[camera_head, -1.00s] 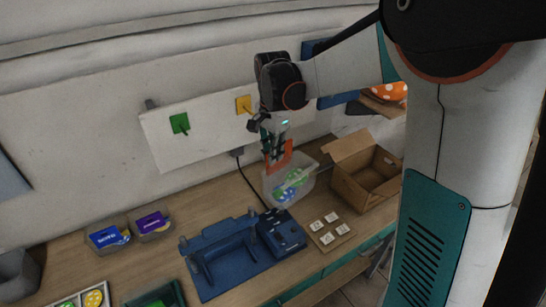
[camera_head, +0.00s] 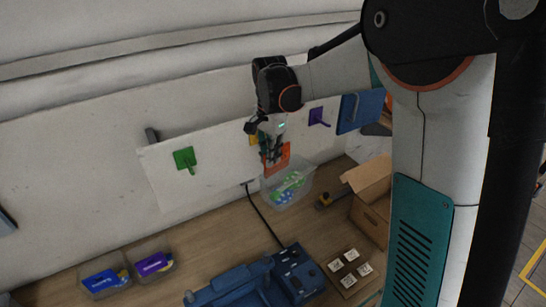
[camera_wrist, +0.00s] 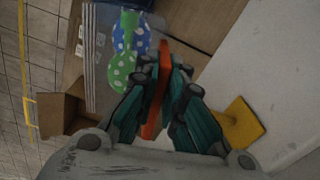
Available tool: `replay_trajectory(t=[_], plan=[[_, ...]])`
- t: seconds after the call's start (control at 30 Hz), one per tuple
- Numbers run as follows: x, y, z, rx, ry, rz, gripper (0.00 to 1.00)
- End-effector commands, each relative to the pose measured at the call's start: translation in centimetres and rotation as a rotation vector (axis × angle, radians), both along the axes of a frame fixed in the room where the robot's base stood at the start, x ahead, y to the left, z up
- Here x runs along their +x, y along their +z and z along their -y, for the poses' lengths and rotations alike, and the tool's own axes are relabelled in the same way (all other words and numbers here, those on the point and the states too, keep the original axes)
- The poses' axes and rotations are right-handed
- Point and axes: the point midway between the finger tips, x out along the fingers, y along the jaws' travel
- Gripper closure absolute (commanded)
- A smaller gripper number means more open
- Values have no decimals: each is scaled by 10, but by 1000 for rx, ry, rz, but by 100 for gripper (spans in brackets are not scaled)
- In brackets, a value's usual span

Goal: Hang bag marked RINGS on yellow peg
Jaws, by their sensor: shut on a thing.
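My gripper (camera_head: 272,158) is shut on an orange flat piece (camera_head: 283,158), which looks like the header of a bag. In the wrist view the orange piece (camera_wrist: 158,90) stands edge-on between the fingers. No marking on it is legible, so I cannot tell whether it reads RINGS. Any clear part of the bag below it cannot be told from the bin behind. The yellow peg (camera_head: 253,140) is on the white wall board, partly hidden by my gripper. In the wrist view its yellow plate (camera_wrist: 240,125) is right of the fingers, apart from the orange piece.
A green peg (camera_head: 185,159) is left on the board, a purple peg (camera_head: 317,117) right. A blue fixture (camera_head: 250,285) and small bins (camera_head: 105,282) are nearer.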

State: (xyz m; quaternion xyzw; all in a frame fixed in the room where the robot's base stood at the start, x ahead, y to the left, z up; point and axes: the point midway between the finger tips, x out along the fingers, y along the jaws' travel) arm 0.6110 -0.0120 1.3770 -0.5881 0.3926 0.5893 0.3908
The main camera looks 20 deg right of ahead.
Motion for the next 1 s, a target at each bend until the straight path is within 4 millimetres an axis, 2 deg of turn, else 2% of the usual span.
replay_trajectory(t=[1.0], plan=[[64, -10, -12, -1, 0, 5, 100]])
